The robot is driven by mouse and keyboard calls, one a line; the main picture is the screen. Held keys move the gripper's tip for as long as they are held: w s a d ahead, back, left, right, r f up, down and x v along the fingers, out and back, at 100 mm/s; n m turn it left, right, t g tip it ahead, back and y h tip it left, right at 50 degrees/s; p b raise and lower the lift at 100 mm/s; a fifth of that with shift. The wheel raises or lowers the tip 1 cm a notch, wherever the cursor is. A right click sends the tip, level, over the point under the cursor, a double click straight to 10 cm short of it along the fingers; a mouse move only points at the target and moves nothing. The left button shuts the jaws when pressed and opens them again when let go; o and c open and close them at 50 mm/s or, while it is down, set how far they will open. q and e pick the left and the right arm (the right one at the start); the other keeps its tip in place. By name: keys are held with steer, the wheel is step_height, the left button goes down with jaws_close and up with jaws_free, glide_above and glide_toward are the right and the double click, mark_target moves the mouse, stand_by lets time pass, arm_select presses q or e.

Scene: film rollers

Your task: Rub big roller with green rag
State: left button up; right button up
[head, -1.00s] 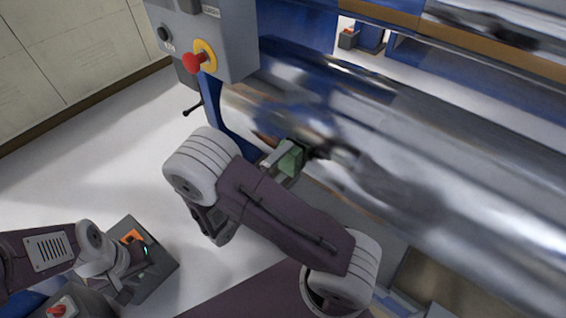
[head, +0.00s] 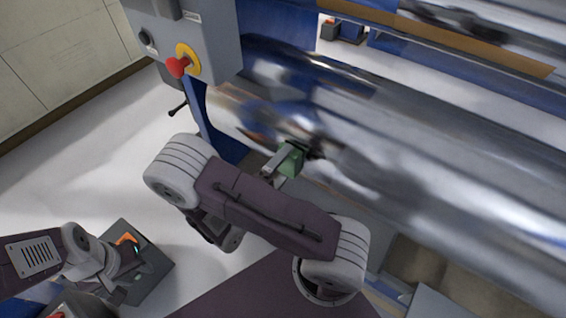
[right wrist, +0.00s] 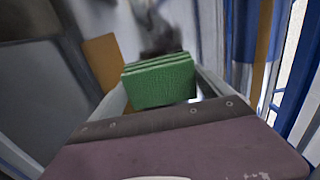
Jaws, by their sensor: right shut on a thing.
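The big roller (head: 430,200) is a long, shiny metal cylinder running from the upper left to the lower right in the head view. My right gripper (head: 296,153) is at its near side, towards its left end. It is shut on the folded green rag (head: 290,160), which faces the roller. The rag appears against or very close to the metal; contact cannot be told for sure. In the right wrist view the green rag (right wrist: 160,82) sits between the fingers, its folded layers showing. My left gripper (head: 122,282) is low at the left, away from the roller; its jaws are unclear.
A grey control box (head: 190,30) with a red emergency button (head: 177,67) on a yellow ring stands by the roller's left end. A blue frame plate (head: 212,125) supports that end. Another roller (head: 470,25) lies behind. White floor is open at left.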

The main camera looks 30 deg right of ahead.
steer(key=shift+w+a, duration=0.1)
steer(key=shift+w, duration=0.15)
steer(key=w, duration=0.1)
steer(key=w+a+p, duration=0.1)
steer(key=w, duration=0.1)
steer(key=shift+w+a+p, duration=0.1)
steer(key=shift+a+p, duration=0.1)
steer(key=shift+p, duration=0.1)
steer(key=p+v, duration=0.1)
steer(key=v, duration=0.5)
steer(key=shift+a, duration=0.15)
steer(key=shift+p+v, duration=0.65)
steer(key=shift+v, duration=0.7)
